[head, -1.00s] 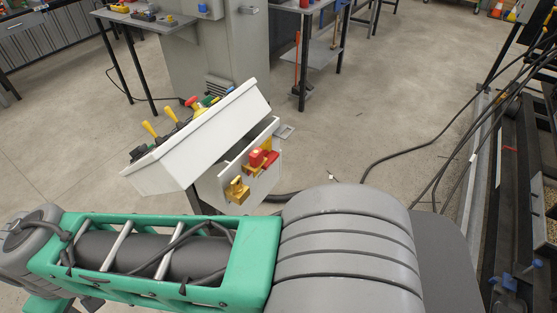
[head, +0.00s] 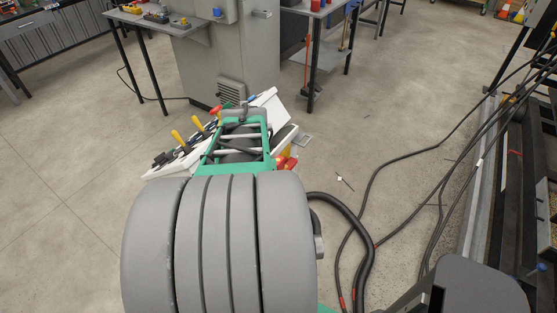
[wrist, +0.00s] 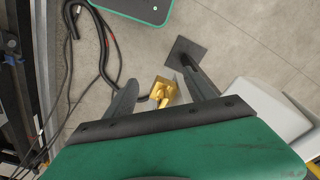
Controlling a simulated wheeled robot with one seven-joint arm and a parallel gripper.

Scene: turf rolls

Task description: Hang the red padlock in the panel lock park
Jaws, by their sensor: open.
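The white control panel (head: 268,103) stands on the floor in the head view, largely covered by my arm. A small red patch, likely the red padlock (head: 283,162), shows at its right side beside my arm, with a bit of yellow next to it. My gripper (wrist: 158,72) is open in the wrist view, its two dark fingers spread. A brass-yellow block (wrist: 162,92) shows between the fingers; whether it is a padlock or a bracket I cannot tell. The white panel housing (wrist: 262,112) is to the right. The gripper is hidden in the head view.
A grey cabinet (head: 245,55) and a workbench (head: 150,18) stand behind the panel. A thick black hose (head: 362,235) and cables lie on the floor to the right, beside a metal rail (head: 475,165). The floor between is mostly clear.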

